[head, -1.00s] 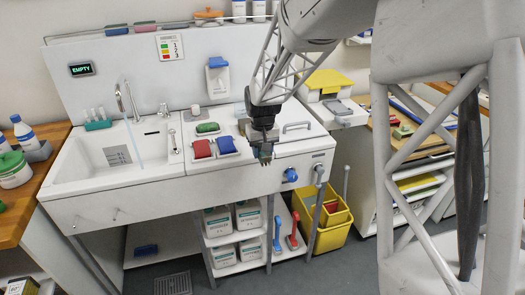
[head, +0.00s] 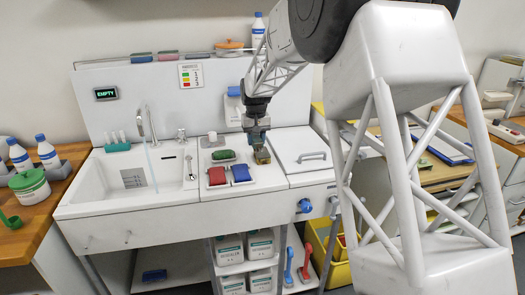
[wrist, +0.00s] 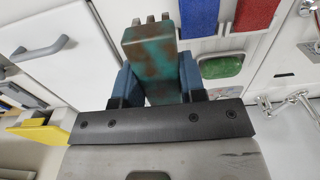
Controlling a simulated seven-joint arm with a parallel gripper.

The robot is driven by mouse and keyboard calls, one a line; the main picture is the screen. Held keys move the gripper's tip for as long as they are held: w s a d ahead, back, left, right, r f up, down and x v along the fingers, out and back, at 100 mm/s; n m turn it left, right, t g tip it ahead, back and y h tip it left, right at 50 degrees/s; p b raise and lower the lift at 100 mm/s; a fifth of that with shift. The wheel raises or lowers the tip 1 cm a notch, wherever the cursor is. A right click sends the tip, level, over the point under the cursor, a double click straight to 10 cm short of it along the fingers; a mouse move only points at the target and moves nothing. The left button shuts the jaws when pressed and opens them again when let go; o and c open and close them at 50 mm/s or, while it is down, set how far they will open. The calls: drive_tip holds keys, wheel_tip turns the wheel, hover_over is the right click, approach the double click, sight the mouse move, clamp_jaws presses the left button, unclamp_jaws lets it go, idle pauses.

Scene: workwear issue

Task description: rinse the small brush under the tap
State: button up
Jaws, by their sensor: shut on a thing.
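My gripper (head: 257,138) is shut on a block-shaped thing, apparently the small brush (head: 262,155), above the counter right of the blue pad. In the wrist view the brush (wrist: 150,62) is teal with brown stains, with short greyish tufts at its far end. The blue fingers of my gripper (wrist: 155,85) press on its two sides. The tap (head: 141,124) stands at the back of the white sink (head: 105,180), well left of my gripper. A thin stream of water (head: 151,160) falls from it into the basin.
A red pad (head: 217,176), a blue pad (head: 241,173) and a green pad (head: 223,156) lie on the counter between sink and gripper. A teal rack (head: 118,147) with upright tubes stands behind the basin. A sign (head: 106,93) reads EMPTY.

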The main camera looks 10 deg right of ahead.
drive_tip(key=w+a, duration=0.1)
drive_tip(key=w+r, duration=0.1)
drive_tip(key=w, duration=0.1)
drive_tip(key=shift+a, duration=0.4)
drive_tip(key=a+f+m+t, duration=0.2)
drive_tip(key=a+t, duration=0.1)
drive_tip(key=a, duration=1.8)
drive_tip(key=s+a+f+n+t+y, duration=0.1)
drive_tip(key=s+a+f, duration=0.2)
drive_tip(key=a, duration=0.3)
drive_tip(key=s+a+f+n+t+y, duration=0.1)
drive_tip(key=s+a+f, duration=0.2)
drive_tip(key=a, duration=0.4)
drive_tip(key=shift+s+a+f, duration=0.15)
drive_tip(key=shift+a+f, duration=0.15)
drive_tip(key=shift+f, duration=0.5)
drive_tip(key=w+a+f, duration=0.1)
drive_tip(key=w+a, duration=0.1)
drive_tip(key=w, duration=0.4)
drive_tip(key=w+a+f, duration=0.1)
drive_tip(key=w+a, duration=0.2)
drive_tip(key=w, duration=0.4)
drive_tip(key=shift+a+f, duration=0.2)
drive_tip(key=shift+f, duration=0.2)
drive_tip(key=shift+w+d, duration=0.2)
drive_tip(key=shift+d, duration=0.4)
drive_tip(key=shift+a, duration=0.25)
